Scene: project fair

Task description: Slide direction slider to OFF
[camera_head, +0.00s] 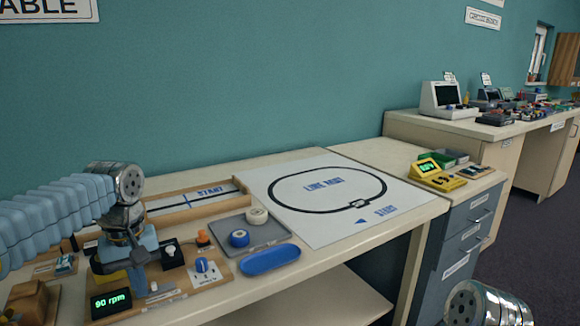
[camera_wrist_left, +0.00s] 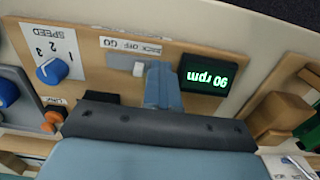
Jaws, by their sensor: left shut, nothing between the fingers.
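The direction slider has a small white knob (camera_wrist_left: 139,69) in a pale slot on a wooden control board (camera_wrist_left: 185,110). Its BACK, OFF, GO label (camera_wrist_left: 130,47) runs along the slot. It also shows in the head view as a small pale knob (camera_head: 154,286). My left gripper (camera_head: 138,280) is shut and empty, pointing down over the board. In the left wrist view its fingertips (camera_wrist_left: 162,82) are right beside the knob, on the display side. They hide part of the slot; I cannot tell whether they touch the knob. My right gripper is out of view.
The board carries a green 90 rpm display (camera_head: 110,302) and a blue speed knob (camera_head: 201,264). A line mat (camera_head: 300,220) lies farther right.

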